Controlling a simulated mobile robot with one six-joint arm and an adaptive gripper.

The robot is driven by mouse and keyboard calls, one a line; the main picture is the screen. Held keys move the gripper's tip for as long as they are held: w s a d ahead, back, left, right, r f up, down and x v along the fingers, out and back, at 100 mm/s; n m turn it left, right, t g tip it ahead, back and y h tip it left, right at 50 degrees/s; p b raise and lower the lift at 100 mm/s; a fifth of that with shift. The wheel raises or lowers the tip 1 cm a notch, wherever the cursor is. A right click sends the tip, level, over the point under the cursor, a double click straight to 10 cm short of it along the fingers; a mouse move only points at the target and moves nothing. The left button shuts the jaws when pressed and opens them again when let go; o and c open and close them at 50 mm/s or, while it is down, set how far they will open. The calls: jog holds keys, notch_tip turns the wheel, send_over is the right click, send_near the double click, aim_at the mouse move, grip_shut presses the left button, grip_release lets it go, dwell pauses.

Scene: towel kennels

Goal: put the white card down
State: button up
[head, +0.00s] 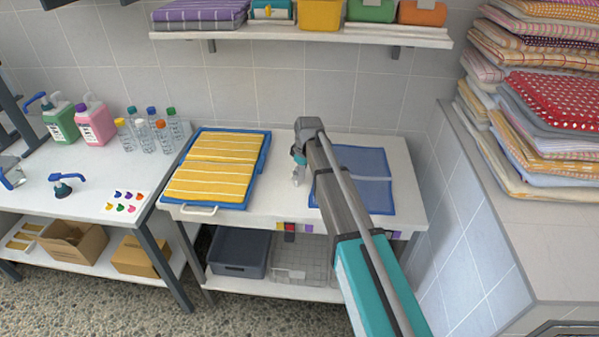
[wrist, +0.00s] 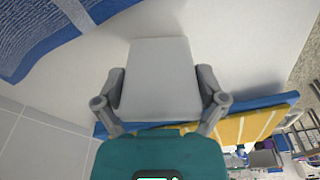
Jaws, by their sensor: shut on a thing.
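The white card (wrist: 158,72) shows in the wrist view as a plain pale plate between the two fingers of my gripper (wrist: 160,92). My gripper is shut on it. In the head view my gripper (head: 298,170) is over the white table (head: 286,206), between the yellow striped towel and the blue mat. The card is too small and pale there to make out clearly, and I cannot tell whether it touches the table.
A yellow striped towel (head: 212,166) lies on a blue tray (head: 263,150) to the left. A blue mat (head: 372,163) lies to the right, partly behind my arm. Folded towels (head: 550,100) are stacked at the far right. A bare strip of table lies between tray and mat.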

jog(key=shift+r, duration=0.1)
jog(key=shift+r, duration=0.15)
jog(key=shift+c, duration=1)
jog(key=shift+r+p, duration=0.9)
jog(key=shift+p, duration=0.25)
jog(key=s+d+r+p, duration=0.1)
jog(key=s+r+p, duration=0.2)
jog(key=s, duration=0.1)
jog(key=s+d+r+p, duration=0.2)
jog(key=s+r+p, duration=0.2)
jog(key=s+d+r+p, duration=0.1)
jog(key=s+r+p, duration=0.2)
jog(key=s, duration=0.2)
jog(key=shift+s+d+r+p, duration=0.1)
jog(key=shift+d+r+p, duration=0.2)
